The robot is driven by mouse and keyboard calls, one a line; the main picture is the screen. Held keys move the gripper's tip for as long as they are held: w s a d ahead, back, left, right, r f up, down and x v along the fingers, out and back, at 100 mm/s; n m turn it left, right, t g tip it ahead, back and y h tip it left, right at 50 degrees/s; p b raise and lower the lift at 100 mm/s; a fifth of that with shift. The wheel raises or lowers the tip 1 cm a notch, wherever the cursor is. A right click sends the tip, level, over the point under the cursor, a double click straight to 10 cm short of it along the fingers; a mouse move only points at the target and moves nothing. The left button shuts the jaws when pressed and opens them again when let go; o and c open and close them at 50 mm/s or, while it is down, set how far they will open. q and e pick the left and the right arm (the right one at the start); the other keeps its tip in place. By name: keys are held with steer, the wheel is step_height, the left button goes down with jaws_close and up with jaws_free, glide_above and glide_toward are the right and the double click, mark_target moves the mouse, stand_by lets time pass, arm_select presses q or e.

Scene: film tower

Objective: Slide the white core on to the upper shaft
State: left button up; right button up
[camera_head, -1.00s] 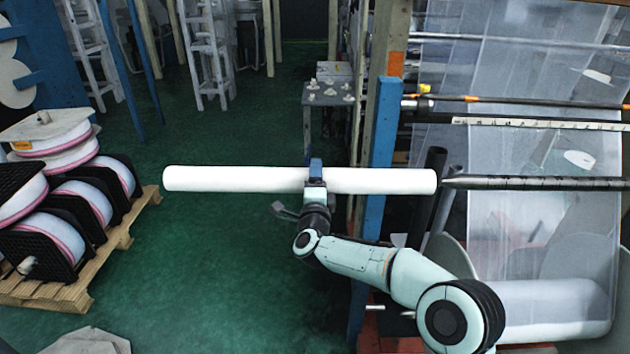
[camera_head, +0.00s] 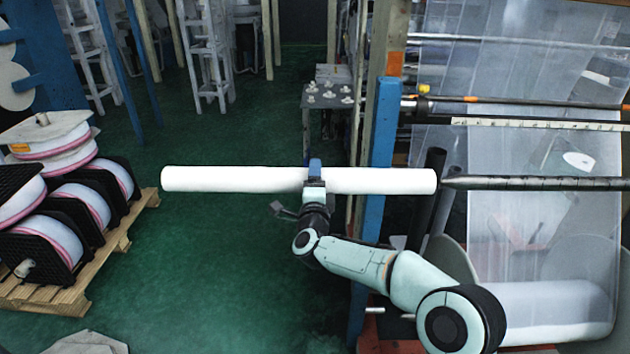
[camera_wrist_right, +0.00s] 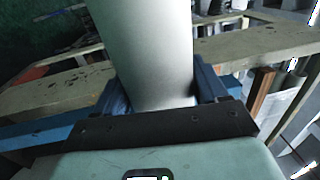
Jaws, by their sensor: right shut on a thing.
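The white core (camera_head: 235,179) is a long white tube, held level across the middle of the head view. My right gripper (camera_head: 315,172) is shut on it near its middle. In the right wrist view the core (camera_wrist_right: 155,50) runs up between the two blue fingers (camera_wrist_right: 165,92). The upper shaft (camera_head: 540,183) is a dark horizontal bar with a tapered tip on the right. The core's right end is at the shaft's tip, nearly in line with it. I cannot tell whether they touch or one is in front. My left gripper is not in view.
A blue post (camera_head: 383,140) stands behind the core's right part. Clear film (camera_head: 490,230) hangs behind the shaft, above a white film roll (camera_head: 545,310). A pallet (camera_head: 120,240) with several spools is at the left. Green floor (camera_head: 220,270) lies open below the core.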

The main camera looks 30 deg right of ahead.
mark_target(358, 180)
steer(key=shift+s+d+b, duration=0.4)
steer(key=shift+d+b, duration=0.1)
steer(key=shift+d, duration=0.15)
steer(key=shift+s+d+b, duration=0.4)
steer(key=shift+d+b, duration=0.1)
steer(key=shift+d, duration=0.15)
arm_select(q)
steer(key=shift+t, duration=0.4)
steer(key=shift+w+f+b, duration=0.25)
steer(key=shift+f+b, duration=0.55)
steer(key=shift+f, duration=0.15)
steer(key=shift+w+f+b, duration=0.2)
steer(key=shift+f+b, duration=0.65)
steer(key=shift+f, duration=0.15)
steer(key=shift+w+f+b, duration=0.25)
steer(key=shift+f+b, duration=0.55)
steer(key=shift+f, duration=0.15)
arm_select(e)
steer(key=shift+s+d+r, duration=0.1)
steer(key=shift+s+d, duration=0.55)
steer(key=shift+d, duration=0.4)
steer(key=shift+s+d+f, duration=0.1)
steer(key=shift+s+d, duration=0.6)
steer(key=shift+d, duration=0.4)
steer(key=shift+s+d+r, duration=0.1)
steer(key=shift+s+d, duration=0.55)
steer(key=shift+d, duration=0.4)
